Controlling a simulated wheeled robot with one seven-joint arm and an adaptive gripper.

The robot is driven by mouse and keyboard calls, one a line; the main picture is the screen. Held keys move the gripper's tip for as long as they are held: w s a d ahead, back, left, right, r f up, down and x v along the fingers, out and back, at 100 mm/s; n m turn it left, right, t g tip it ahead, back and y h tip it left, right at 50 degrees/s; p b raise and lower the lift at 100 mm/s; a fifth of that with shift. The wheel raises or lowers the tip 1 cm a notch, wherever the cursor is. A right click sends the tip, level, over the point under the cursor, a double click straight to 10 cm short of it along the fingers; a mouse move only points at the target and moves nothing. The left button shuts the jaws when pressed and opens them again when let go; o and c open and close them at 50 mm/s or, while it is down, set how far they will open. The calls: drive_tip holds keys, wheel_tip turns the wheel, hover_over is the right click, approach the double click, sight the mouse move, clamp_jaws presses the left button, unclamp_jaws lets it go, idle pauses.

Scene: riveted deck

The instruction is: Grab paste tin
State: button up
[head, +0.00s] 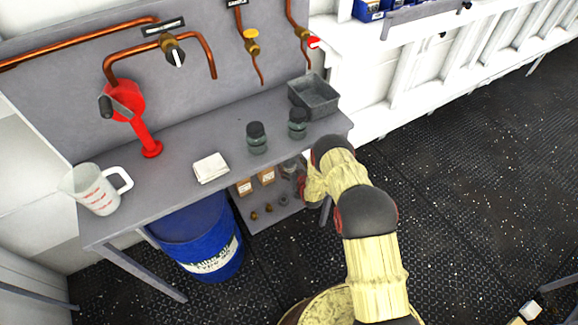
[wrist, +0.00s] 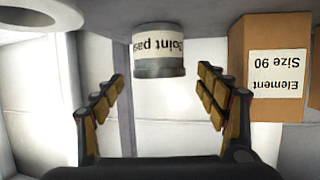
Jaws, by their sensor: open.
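The paste tin (wrist: 158,48) is a small can with a white label reading "Joint pas…" and a grey band at its lower end in the wrist view. It shows at upper middle, with the labels upside down. My gripper (wrist: 161,80) is open, with one finger on each side of the picture and the tin centred beyond the gap. I see no finger touching it. In the head view my arm reaches to the lower shelf under the bench, and the gripper end is mostly hidden by the arm and bench top.
A brown "Element Size 90" box (wrist: 272,68) stands close to the right of the tin in the wrist view. The grey bench (head: 190,152) overhangs the lower shelf (head: 262,222), which holds boxes and small fittings. A blue drum (head: 200,235) stands left of the shelf.

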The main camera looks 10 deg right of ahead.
sight(290, 161)
drive_tip(key=x, duration=0.1)
drive_tip(key=b+x, duration=0.1)
drive_tip(key=shift+w+f, duration=0.15)
drive_tip(key=shift+f, duration=0.15)
drive_tip(key=shift+w+a, duration=0.1)
drive_tip(key=shift+w, duration=0.4)
drive_tip(key=shift+c, duration=1)
drive_tip(key=c, duration=1.1)
drive_tip(key=shift+r, duration=0.1)
drive_tip(key=shift+c, duration=0.6)
